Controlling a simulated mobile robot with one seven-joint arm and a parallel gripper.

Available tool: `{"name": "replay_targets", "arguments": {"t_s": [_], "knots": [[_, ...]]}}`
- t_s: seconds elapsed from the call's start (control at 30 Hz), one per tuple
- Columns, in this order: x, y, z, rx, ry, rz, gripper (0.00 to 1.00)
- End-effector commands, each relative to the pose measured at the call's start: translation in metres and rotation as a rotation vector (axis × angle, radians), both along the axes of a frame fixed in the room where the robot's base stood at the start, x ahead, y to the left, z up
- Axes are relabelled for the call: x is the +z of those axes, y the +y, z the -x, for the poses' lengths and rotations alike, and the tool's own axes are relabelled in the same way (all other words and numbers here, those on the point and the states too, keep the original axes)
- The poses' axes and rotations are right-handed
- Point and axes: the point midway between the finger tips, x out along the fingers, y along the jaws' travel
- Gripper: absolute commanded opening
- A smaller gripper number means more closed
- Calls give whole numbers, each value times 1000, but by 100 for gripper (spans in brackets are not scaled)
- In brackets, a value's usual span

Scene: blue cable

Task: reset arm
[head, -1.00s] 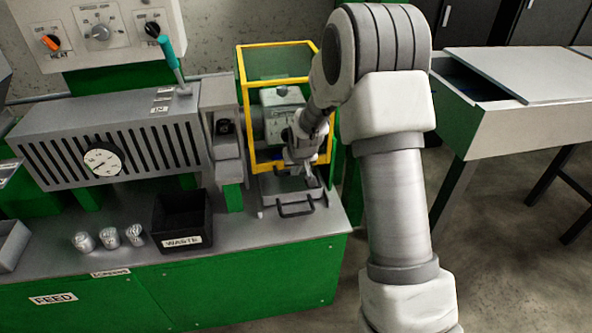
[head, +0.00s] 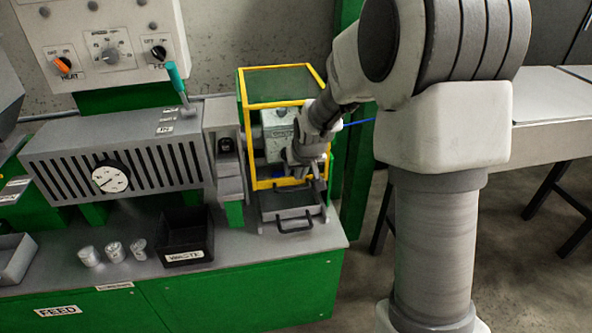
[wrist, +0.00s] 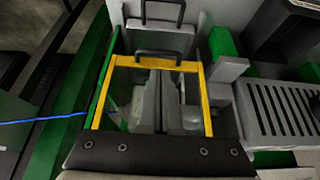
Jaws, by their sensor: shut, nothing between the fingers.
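My arm fills the right half of the head view, with its forearm reaching left and down. My gripper (head: 301,172) hangs in front of the yellow-framed guard box (head: 284,70), above the grey drawer tray with a black handle (head: 295,222).
A slotted grey machine with a gauge (head: 110,178) stands left of the guard box. A black waste bin (head: 187,238) and several metal cups (head: 114,252) sit on the bench. A light table (head: 560,120) stands at right. Open floor lies between bench and table.

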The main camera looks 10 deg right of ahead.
Motion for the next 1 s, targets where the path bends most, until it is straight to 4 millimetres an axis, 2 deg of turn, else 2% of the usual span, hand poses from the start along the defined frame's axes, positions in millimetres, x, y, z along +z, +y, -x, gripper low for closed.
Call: {"name": "replay_targets", "arguments": {"t_s": [0.2,0.27,0.37,0.5,0.7,1.0], "knots": [[10,0,5,0,-1,1,0],[22,0,11,0,-2,4,0],[52,-1,28,0,-5,9,0],[102,-2,64,-3,-6,18,0],[159,-3,123,-5,-3,25,0],[218,-3,217,-7,-1,20,0]]}}
